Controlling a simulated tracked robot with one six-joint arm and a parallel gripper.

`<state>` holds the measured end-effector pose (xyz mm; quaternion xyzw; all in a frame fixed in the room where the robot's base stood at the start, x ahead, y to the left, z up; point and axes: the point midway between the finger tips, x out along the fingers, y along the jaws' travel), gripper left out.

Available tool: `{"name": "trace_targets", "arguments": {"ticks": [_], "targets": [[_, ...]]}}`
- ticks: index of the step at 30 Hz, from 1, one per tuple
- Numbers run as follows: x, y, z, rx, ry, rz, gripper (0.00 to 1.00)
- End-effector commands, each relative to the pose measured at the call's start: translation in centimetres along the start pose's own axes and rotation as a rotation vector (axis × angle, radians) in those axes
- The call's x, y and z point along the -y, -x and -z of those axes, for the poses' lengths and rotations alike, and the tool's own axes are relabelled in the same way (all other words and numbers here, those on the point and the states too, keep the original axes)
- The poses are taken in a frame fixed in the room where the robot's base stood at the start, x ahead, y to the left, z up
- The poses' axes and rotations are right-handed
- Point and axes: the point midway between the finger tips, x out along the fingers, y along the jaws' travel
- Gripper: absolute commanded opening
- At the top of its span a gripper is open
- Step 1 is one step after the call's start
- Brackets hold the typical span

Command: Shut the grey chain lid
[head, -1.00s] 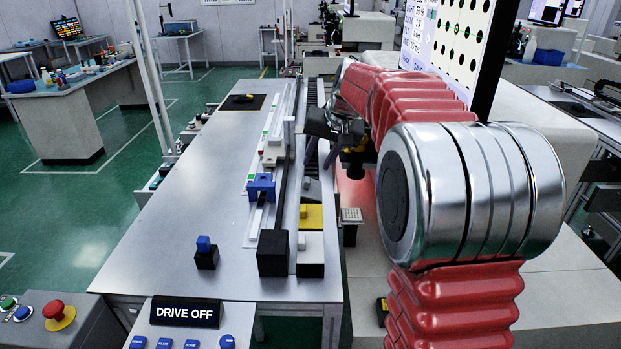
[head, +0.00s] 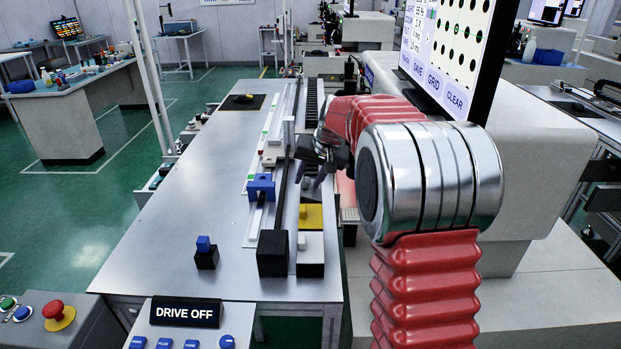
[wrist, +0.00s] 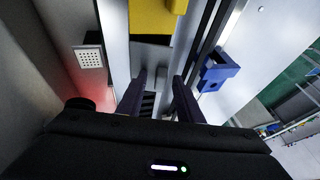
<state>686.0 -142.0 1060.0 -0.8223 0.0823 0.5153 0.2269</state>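The grey chain lid (wrist: 151,54) shows in the wrist view as a grey slab between the yellow block and my fingers. Dark chain links (wrist: 148,103) show just behind it, between the fingers, so that stretch of chain is uncovered. In the head view the dark chain track (head: 312,100) runs away along the table's right side, and my gripper largely hides the lid. My gripper (wrist: 159,78) is open and empty, its two dark fingers pointing at the lid's near end. In the head view it hangs above the track (head: 310,178). Contact cannot be told.
A yellow block (head: 311,216) and a white-topped black block (head: 310,254) stand in line in front of the lid. A blue clamp (head: 261,186) sits on the rail to the left. A dotted plate (wrist: 89,58) lies beside the track. The table's left side is mostly clear.

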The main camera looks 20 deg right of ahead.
Motion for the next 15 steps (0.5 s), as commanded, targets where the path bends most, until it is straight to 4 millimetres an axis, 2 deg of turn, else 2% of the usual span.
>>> {"name": "trace_targets", "arguments": {"ticks": [1,15], "targets": [[0.01,0.02,0.0,0.0,0.0,0.0,0.31],[-0.02,0.04,0.01,0.0,0.0,0.0,0.0]]}}
